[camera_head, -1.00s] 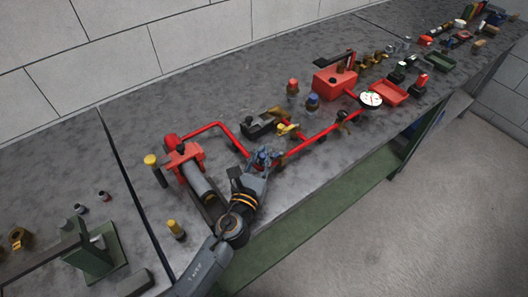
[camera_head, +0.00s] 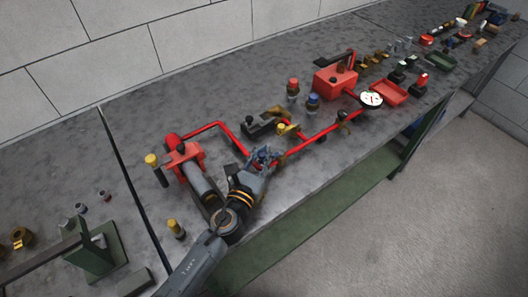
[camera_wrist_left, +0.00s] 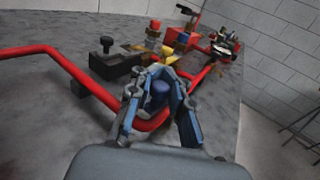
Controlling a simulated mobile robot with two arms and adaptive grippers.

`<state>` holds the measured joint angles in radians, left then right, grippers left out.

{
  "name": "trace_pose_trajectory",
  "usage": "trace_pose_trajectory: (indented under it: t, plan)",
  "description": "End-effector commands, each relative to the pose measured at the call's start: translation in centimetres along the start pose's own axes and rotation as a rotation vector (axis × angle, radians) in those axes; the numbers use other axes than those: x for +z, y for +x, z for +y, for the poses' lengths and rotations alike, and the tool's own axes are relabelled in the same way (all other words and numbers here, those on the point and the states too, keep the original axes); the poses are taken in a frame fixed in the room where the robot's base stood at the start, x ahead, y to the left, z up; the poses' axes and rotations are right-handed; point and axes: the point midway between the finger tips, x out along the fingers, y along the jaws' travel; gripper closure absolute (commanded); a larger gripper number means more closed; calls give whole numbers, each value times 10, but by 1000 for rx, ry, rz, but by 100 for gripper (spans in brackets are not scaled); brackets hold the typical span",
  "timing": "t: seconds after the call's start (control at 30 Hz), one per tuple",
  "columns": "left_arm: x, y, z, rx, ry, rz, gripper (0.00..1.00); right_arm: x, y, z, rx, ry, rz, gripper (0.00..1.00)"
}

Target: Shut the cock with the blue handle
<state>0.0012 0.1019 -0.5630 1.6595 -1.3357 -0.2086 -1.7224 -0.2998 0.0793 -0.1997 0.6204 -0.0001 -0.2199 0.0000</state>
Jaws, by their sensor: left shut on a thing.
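The cock with the blue handle sits on the red pipe (camera_head: 313,139). In the left wrist view its rounded blue handle (camera_wrist_left: 160,92) is between the fingers of my left gripper (camera_wrist_left: 162,82). In the head view my left gripper (camera_head: 266,155) is at the pipe's near bend, shut on the handle, and its fingers hide most of the cock. How far the handle is turned I cannot tell. My right gripper is in neither view.
A red pump (camera_head: 186,160) stands left of my gripper. A black block (camera_head: 259,127) and a yellow-handled part (camera_head: 284,128) lie just behind it. A red box (camera_head: 335,82) and a gauge (camera_head: 371,99) stand further right. The bench front edge is close by.

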Motion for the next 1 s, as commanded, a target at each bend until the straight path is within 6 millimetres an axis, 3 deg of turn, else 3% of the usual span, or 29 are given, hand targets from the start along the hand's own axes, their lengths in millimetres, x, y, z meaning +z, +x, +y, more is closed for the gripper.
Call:
trace_pose_trajectory:
  t: [0.33,0.37,0.4,0.5,0.83,1.0]
  plan:
    - [-3,-1,5,11,5,5,100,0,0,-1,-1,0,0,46]
    - [-3,-1,5,12,5,5,83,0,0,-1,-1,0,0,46]
    - [-3,-1,5,12,5,6,75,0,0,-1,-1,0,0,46]
    - [-2,-1,4,9,4,5,60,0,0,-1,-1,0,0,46]
    - [0,0,2,5,2,1,60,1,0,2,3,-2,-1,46]
    - [11,0,3,5,3,-6,60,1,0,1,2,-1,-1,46]
